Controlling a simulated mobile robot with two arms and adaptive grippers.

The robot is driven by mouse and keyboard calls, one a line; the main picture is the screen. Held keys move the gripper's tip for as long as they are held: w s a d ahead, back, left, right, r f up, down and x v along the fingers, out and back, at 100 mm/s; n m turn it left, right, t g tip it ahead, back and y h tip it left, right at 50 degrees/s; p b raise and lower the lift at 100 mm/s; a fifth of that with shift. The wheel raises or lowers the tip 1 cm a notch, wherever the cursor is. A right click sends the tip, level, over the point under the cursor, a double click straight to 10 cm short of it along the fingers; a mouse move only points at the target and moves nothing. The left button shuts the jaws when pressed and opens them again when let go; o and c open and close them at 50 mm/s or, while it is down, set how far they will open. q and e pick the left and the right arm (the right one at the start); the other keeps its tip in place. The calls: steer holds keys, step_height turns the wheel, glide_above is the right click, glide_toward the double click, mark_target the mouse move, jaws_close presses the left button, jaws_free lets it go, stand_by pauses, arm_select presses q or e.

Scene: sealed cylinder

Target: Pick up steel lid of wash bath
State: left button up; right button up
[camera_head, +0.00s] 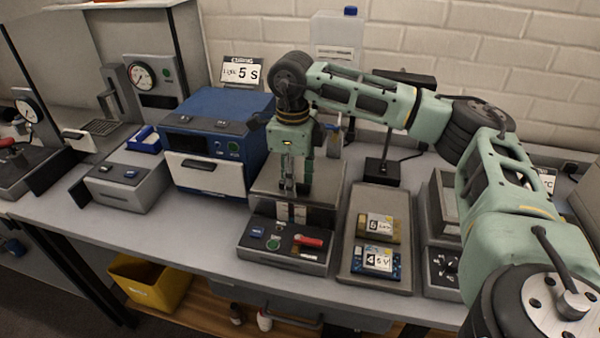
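The wash bath appears to be the grey unit in the middle of the bench, with a front panel (284,246) of buttons and a red handle. Its flat grey steel lid (327,196) lies on top. My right gripper (295,190) points straight down over the lid, with its fingertips at or just above the lid's middle. The two fingers look a little apart, but whether they hold a handle is too small to tell. The fingers hide part of the lid. My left gripper is not in view.
A blue oven-like box (215,140) stands close on the left. A tray (350,270) with two labelled packs (378,260) lies on the right, beside a black stand (382,172). A clear container with a blue cap (336,35) is behind. My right arm spans the right side.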

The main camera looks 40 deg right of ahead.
steer(key=shift+c, duration=0.2)
jaws_close()
steer(key=shift+r, duration=0.15)
stand_by(0.3)
